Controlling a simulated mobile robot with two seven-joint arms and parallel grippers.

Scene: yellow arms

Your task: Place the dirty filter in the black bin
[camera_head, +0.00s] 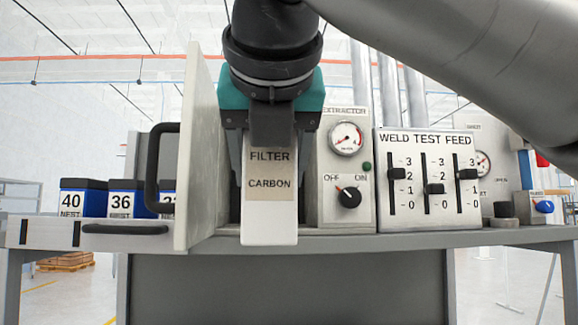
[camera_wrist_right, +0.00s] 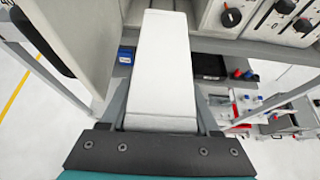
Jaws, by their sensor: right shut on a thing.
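The filter (camera_head: 270,222) is a white block with a label reading FILTER CARBON. My right gripper (camera_head: 271,140) is shut on it, with one finger on each side, and the block hangs upright below the jaws in the head view. It stands in front of the open cabinet housing. I cannot tell whether its back part is still inside. In the right wrist view the filter (camera_wrist_right: 160,65) lies between the fingers and fills the middle. My left gripper is not in view.
The open cabinet door (camera_head: 202,150) stands just left of the filter. The extractor panel (camera_head: 343,200) and weld test feed panel (camera_head: 428,205) stand to the right. Blue and black boxes (camera_head: 84,198) sit at left. A black tray (camera_wrist_right: 209,67) shows lower down in the wrist view.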

